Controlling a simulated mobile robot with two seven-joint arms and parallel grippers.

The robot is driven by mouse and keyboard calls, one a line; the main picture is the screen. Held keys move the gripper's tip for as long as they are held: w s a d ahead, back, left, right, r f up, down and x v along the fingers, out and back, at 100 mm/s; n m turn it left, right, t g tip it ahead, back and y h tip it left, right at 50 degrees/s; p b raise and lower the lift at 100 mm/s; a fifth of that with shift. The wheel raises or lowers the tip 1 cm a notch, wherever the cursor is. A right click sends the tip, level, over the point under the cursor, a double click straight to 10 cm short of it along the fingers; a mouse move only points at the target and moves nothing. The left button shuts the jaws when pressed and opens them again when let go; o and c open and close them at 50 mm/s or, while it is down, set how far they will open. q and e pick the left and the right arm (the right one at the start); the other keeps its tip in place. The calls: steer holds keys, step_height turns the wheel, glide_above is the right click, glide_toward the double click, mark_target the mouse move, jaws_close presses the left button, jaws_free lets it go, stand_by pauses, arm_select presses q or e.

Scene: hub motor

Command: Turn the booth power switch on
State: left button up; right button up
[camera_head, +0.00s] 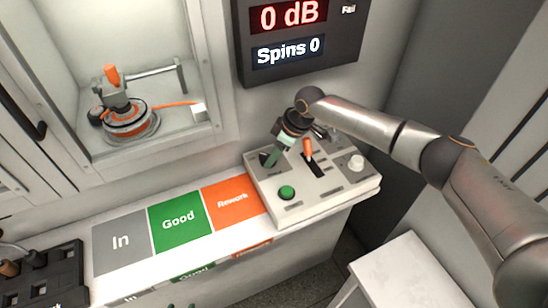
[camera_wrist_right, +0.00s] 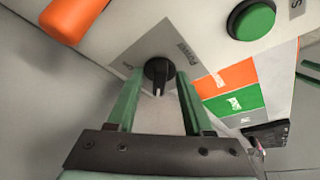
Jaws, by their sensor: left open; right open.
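The power switch is a black rotary knob (camera_wrist_right: 158,70) on a grey plate of the control panel (camera_head: 318,205), with "Power" and "On" labels beside it. Its pointer ridge faces the bottom of the right wrist view. My right gripper (camera_head: 270,158) is over the panel's far left part. Its green fingers, also in the right wrist view (camera_wrist_right: 158,88), are open on both sides of the knob. I cannot tell whether they touch it. The head view mostly hides the knob.
The panel also has a green button (camera_head: 287,192), an orange-handled lever (camera_head: 308,150) and a white knob (camera_head: 356,162). A display (camera_head: 301,40) reads "0 dB" and "Spins 0". The booth holds a motor (camera_head: 128,120). In, Good and Rework mats (camera_head: 178,226) are empty.

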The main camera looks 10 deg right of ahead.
jaws_close()
stand_by(0.5)
